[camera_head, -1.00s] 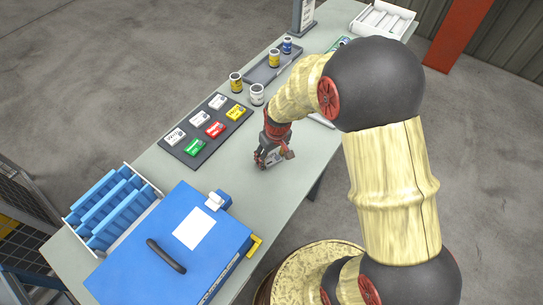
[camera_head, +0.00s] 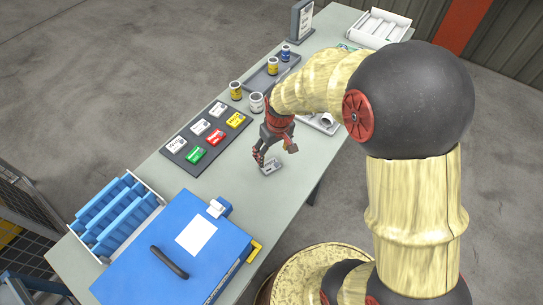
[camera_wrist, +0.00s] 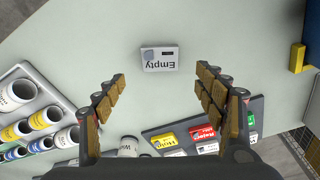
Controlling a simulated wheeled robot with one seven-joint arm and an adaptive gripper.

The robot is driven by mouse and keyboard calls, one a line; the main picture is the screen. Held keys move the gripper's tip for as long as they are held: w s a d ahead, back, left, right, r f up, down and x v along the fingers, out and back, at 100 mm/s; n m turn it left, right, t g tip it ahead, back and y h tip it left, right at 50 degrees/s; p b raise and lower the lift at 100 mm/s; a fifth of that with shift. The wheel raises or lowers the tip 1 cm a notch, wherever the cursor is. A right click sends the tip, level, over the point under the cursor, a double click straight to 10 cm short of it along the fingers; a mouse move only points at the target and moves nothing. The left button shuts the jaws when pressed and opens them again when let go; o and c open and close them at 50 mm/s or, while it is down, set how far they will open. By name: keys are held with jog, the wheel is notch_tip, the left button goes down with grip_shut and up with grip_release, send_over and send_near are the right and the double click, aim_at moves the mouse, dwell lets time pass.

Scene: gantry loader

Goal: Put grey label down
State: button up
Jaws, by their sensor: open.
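The grey label (camera_head: 271,166) lies on the bare grey table top (camera_head: 236,185). In the wrist view the grey label (camera_wrist: 160,59) reads "Empty" and appears upside down. My gripper (camera_head: 272,152) is open and empty, just above the label and apart from it. In the wrist view the label shows beyond and between the two spread fingers of my gripper (camera_wrist: 160,84).
A dark board (camera_head: 177,147) with white, red, green and yellow labels lies left of my gripper. Several cans stand behind, including a white one (camera_head: 257,103). A blue case (camera_head: 150,262) and a blue rack (camera_head: 112,203) are at the front left.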

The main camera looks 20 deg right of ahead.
jog(key=s+r+m+t, duration=0.1)
jog(key=s+r, duration=0.2)
jog(key=r, duration=0.5)
jog(key=s+r+t, duration=0.1)
jog(key=s+r, duration=0.2)
jog(key=r, duration=0.5)
jog(key=s+r+m+t, duration=0.1)
jog(key=s+r, duration=0.8)
jog(key=s, duration=0.5)
jog(key=shift+m+t, duration=0.4)
jog(key=shift+r+p, duration=0.15)
jog(key=shift+p, duration=0.15)
jog(key=shift+c, duration=0.6)
